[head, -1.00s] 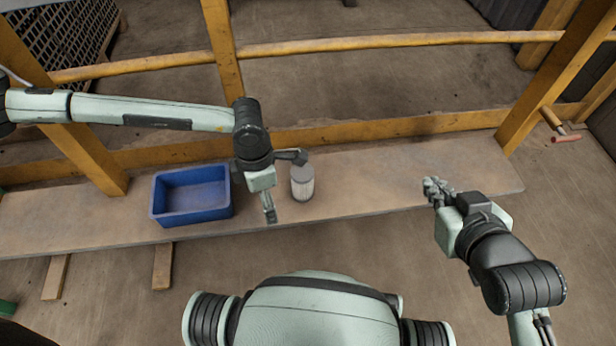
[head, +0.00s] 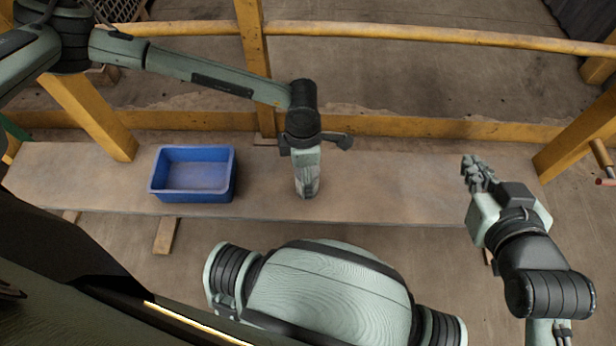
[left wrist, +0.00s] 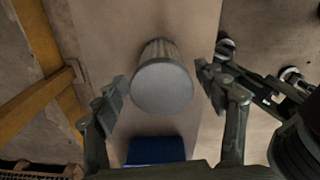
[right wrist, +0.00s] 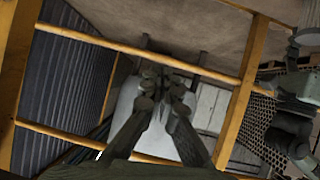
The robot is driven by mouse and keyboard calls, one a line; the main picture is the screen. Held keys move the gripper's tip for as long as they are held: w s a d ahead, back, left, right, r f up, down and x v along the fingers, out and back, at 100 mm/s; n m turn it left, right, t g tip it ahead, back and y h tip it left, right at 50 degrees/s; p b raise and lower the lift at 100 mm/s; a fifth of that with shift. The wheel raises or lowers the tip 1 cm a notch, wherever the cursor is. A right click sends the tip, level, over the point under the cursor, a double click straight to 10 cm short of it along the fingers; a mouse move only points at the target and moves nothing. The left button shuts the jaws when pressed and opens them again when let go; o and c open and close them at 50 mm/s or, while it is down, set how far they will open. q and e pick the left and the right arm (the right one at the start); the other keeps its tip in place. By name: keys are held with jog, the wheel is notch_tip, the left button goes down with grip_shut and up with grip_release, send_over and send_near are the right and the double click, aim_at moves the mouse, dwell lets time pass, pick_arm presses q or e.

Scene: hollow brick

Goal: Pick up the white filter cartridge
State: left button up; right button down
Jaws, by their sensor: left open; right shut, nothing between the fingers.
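The white filter cartridge (left wrist: 162,86) stands on the plank in the left wrist view, its pale round end facing the camera and its ribbed side behind. It lies between the spread fingers of my left gripper (left wrist: 163,80), with a gap on each side. In the head view my left gripper (head: 306,176) points down over the cartridge's place and largely hides it. My right gripper (head: 476,172) is shut and empty, off to the right near the plank's right end. Its closed fingers also show in the right wrist view (right wrist: 163,82).
A blue bin (head: 192,197) sits on the plank (head: 410,190), left of my left gripper; it also shows in the left wrist view (left wrist: 156,150). A yellow railing (head: 430,127) runs behind the plank. The plank right of my left gripper is clear.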

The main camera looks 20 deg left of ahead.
pick_arm(q)
jog(key=f, duration=0.2)
jog(key=shift+d+f, duration=0.3)
jog(key=shift+f, duration=0.6)
jog(key=c, duration=1.3)
pick_arm(e)
jog(key=shift+w+a+r+t+y, duration=0.15)
jog(key=shift+w+a+r+t, duration=0.15)
jog(key=shift+a+r, duration=0.15)
jog(key=shift+w+a+r+t+y, duration=0.2)
jog(key=shift+a+r+t, duration=0.15)
jog(key=shift+r, duration=0.2)
pick_arm(q)
jog(key=shift+r, duration=0.1)
jog(key=shift+c, duration=0.2)
